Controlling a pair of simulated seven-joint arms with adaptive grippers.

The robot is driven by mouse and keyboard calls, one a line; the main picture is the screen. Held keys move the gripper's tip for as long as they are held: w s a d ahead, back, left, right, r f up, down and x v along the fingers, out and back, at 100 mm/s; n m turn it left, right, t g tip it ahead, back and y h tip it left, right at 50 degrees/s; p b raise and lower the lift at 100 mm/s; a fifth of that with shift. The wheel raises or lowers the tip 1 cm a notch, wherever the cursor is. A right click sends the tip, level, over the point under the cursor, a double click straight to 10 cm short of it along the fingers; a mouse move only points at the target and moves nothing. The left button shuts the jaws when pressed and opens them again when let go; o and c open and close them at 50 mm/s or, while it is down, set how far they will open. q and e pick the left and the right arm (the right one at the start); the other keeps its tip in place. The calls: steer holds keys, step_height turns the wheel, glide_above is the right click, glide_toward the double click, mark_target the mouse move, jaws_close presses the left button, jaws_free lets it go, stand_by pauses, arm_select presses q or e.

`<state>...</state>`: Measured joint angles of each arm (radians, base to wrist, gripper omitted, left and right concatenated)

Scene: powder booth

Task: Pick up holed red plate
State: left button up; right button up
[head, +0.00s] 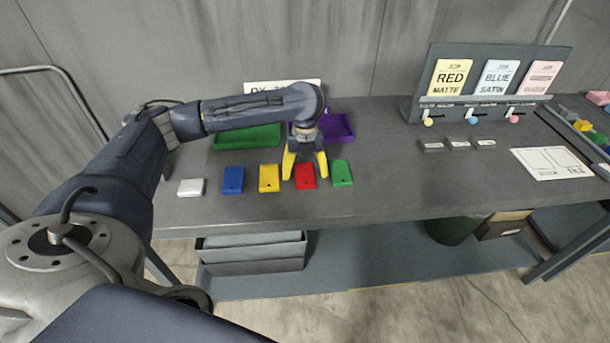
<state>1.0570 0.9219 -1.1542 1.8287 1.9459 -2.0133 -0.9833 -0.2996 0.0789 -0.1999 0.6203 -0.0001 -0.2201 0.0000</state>
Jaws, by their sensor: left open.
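The holed red plate (305,177) lies on the grey table near its front edge, in a row of coloured plates. It has a small dark hole. My left gripper (305,171) is open, pointing down, with its two yellow fingers on either side of the red plate. The left finger is between the yellow and red plates, and the right finger is between the red and green plates. I cannot tell whether the fingers touch the plate. My right gripper is not in view.
A yellow plate (269,178), blue plate (233,180) and white plate (191,187) lie left of the red one; a green plate (341,173) lies close right. Green (247,137) and purple (340,127) trays stand behind. A card rack (413,108) stands back right.

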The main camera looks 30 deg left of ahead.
arm_select(q)
steer(key=shift+f, duration=0.45)
steer(key=c, duration=1.4)
steer(key=shift+r, duration=0.15)
steer(key=shift+c, duration=0.2)
